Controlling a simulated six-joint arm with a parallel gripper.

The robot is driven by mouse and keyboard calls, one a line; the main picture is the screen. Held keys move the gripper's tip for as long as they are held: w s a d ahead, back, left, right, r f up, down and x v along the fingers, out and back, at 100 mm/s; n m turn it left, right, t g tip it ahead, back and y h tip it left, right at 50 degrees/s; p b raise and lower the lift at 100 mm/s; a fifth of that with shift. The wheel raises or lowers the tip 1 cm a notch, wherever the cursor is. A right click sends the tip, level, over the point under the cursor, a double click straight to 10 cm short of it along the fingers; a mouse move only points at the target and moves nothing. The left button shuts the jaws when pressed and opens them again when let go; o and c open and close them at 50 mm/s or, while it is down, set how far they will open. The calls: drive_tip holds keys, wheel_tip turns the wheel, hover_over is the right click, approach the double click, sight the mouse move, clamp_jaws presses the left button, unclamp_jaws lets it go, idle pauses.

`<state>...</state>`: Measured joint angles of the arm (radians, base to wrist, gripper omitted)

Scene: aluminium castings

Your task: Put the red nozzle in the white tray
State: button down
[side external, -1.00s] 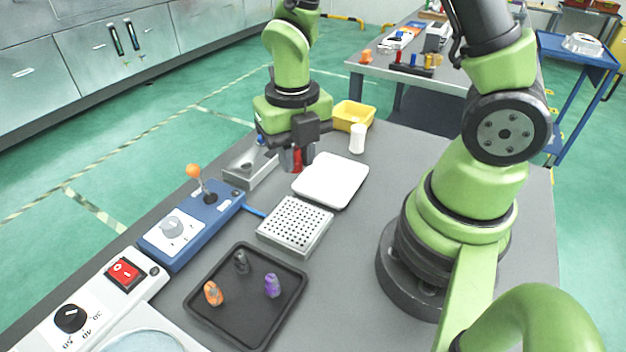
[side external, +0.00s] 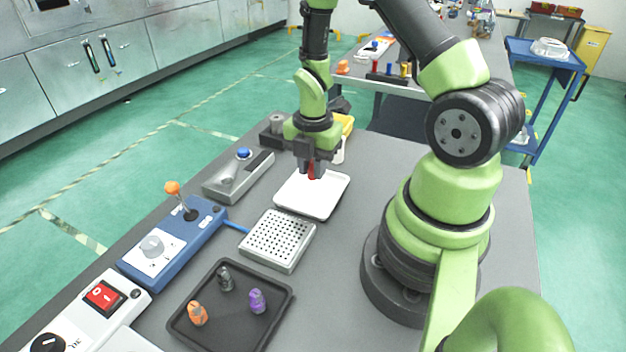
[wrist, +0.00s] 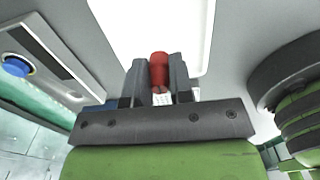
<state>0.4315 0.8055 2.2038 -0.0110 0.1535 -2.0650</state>
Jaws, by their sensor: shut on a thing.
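The red nozzle (wrist: 159,70) is held between the two dark fingers of my gripper (wrist: 158,85) in the wrist view. In the side external view my gripper (side external: 312,170) is over the far part of the white tray (side external: 318,205), with a bit of the red nozzle (side external: 311,172) showing between the fingers. The tray (wrist: 198,50) also shows beyond the nozzle in the wrist view. The nozzle appears above the tray; whether its lower end touches the tray I cannot tell. The tray surface that shows is empty.
A perforated metal block (side external: 277,243) stands just in front of the tray. A black tray (side external: 238,340) holds orange, grey and purple pieces. A grey box with a blue button (side external: 243,153) is to the left. A yellow bin (side external: 346,122) and white cup (side external: 339,155) are behind my gripper.

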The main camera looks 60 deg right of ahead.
drive_tip(key=shift+f, duration=1.8)
drive_tip(key=shift+f, duration=0.15)
drive_tip(key=c, duration=1)
unclamp_jaws()
